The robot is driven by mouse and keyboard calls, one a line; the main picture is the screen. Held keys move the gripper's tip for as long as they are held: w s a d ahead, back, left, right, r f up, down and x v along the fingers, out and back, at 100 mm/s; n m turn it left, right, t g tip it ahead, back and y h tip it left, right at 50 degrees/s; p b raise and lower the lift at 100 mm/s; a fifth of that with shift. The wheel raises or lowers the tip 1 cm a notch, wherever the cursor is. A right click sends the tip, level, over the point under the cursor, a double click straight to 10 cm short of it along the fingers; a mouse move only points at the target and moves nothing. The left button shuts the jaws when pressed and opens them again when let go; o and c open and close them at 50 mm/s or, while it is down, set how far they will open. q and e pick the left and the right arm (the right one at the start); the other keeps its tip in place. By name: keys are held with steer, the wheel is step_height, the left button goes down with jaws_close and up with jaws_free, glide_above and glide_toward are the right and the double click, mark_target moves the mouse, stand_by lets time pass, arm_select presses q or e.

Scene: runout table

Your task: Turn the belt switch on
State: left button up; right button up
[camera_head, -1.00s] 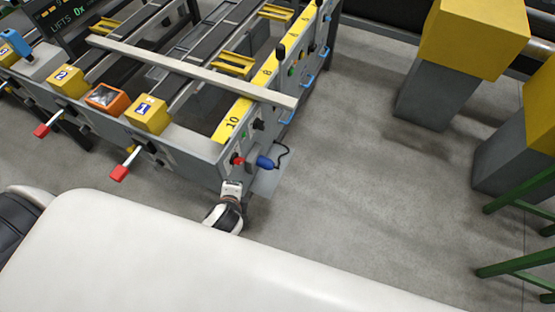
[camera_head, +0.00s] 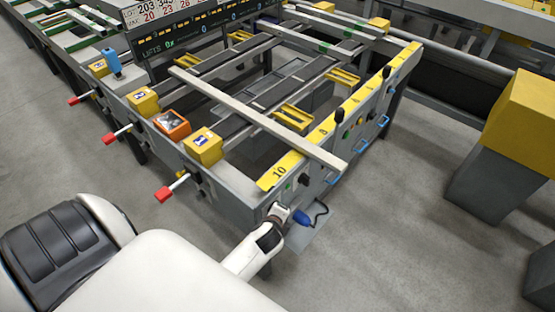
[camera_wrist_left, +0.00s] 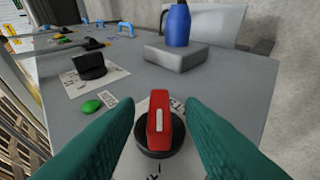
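A rotary switch with a red grip and white stripe on a black round base (camera_wrist_left: 158,125) is on the grey end panel. Its grip points roughly up and down in the left wrist view. My left gripper (camera_wrist_left: 160,108) is open, its teal fingers on either side of the red grip with gaps visible. In the head view my left gripper (camera_head: 279,212) is at the panel's near corner and hides this switch. A black rotary switch (camera_wrist_left: 89,67) on a label is further along the panel. I cannot read which label names the belt. My right gripper is not in view.
A green lamp (camera_wrist_left: 91,106) is beside the red switch. A blue plug (camera_head: 302,217) with a cable is just right of my gripper; it also shows in the wrist view (camera_wrist_left: 177,24). A long pale board (camera_head: 255,115) lies across the table.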

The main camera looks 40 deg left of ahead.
arm_select(q)
steer(key=shift+w+a+f, duration=0.1)
steer(key=shift+w+f, duration=0.05)
steer(key=shift+w, duration=0.05)
